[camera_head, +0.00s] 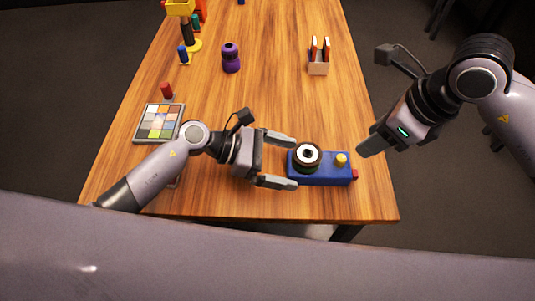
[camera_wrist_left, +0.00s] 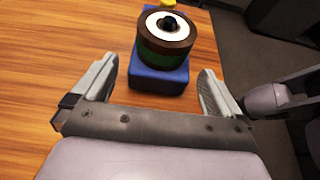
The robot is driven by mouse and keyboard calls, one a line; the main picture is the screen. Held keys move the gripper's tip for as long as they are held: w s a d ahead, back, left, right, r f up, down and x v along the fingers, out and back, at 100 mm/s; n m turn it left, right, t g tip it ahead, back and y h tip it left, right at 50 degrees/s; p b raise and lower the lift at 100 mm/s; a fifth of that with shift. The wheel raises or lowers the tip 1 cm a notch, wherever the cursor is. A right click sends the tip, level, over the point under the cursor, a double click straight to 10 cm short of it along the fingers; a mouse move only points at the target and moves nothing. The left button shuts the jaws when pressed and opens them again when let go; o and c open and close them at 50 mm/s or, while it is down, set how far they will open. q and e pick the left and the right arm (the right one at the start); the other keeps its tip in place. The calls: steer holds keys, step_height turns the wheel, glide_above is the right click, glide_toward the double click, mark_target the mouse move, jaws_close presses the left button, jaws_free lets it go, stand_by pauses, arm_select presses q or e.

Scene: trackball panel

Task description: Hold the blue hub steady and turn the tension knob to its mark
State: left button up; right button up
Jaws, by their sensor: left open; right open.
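The blue hub (camera_head: 322,174) is a low box near the table's front edge. A round knob (camera_head: 307,156) with a white face and dark centre stands on its left part. A yellow knob (camera_head: 341,160) stands on its right part, and a red piece (camera_head: 355,174) sticks out at its right end. I cannot tell which is the tension knob. My left gripper (camera_head: 288,161) is open, its fingers pointing at the hub's left end. In the left wrist view the hub (camera_wrist_left: 158,80) lies ahead, between and beyond the fingertips. My right gripper (camera_head: 366,146) is open, right of the hub and apart from it.
A colour chart (camera_head: 158,135) and a red peg (camera_head: 167,90) are at the left. A purple object (camera_head: 231,58), a holder (camera_head: 318,68) and a yellow stand (camera_head: 193,46) are farther back. The table's middle is clear.

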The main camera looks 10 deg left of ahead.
arm_select(q)
steer(key=shift+x, duration=0.8)
